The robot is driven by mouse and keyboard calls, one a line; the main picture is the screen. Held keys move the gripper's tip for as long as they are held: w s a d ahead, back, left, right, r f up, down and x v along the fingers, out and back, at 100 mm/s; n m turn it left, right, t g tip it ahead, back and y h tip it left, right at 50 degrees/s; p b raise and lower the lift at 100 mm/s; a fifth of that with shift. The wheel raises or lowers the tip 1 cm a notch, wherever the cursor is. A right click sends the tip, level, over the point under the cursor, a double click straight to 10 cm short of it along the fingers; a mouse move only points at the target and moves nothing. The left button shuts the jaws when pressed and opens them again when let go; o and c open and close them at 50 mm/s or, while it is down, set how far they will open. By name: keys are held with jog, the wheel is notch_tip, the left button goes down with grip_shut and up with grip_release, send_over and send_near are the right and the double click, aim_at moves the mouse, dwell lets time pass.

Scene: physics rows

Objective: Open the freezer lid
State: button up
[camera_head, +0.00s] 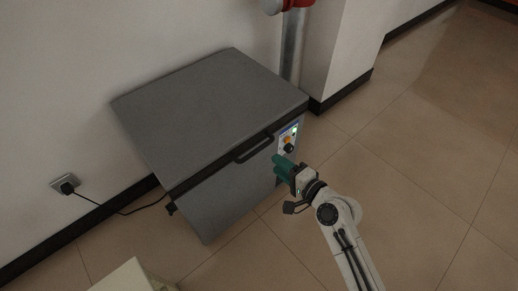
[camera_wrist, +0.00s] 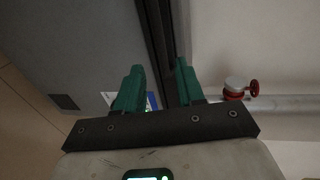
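The chest freezer (camera_head: 216,204) is a grey box against the wall, and its flat lid (camera_head: 205,105) lies shut. A dark bar handle (camera_head: 254,148) is on the lid's front edge, right of its middle. My gripper (camera_head: 280,167) has green fingers and is in front of the freezer's right side, just below and right of the handle, by the control panel (camera_head: 288,140). In the wrist view the two green fingers (camera_wrist: 160,85) stand apart with nothing between them. The freezer front (camera_wrist: 75,50) and the dark lid seam show beyond them; I cannot make out the handle there.
A pipe with a red valve (camera_wrist: 242,89) rises behind the freezer at the right, beside a wall pillar (camera_head: 340,50). A black cord runs to a wall socket (camera_head: 65,184) at the left. A pale box corner (camera_head: 128,277) is at the bottom. The tiled floor (camera_head: 430,170) at the right is clear.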

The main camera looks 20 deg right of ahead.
aim_at(258, 149)
jog(key=b+x, duration=0.2)
jog(key=x, duration=0.8)
jog(key=shift+w+a, duration=0.1)
jog(key=shift+w, duration=0.05)
jog(key=shift+c, duration=0.3)
grip_shut()
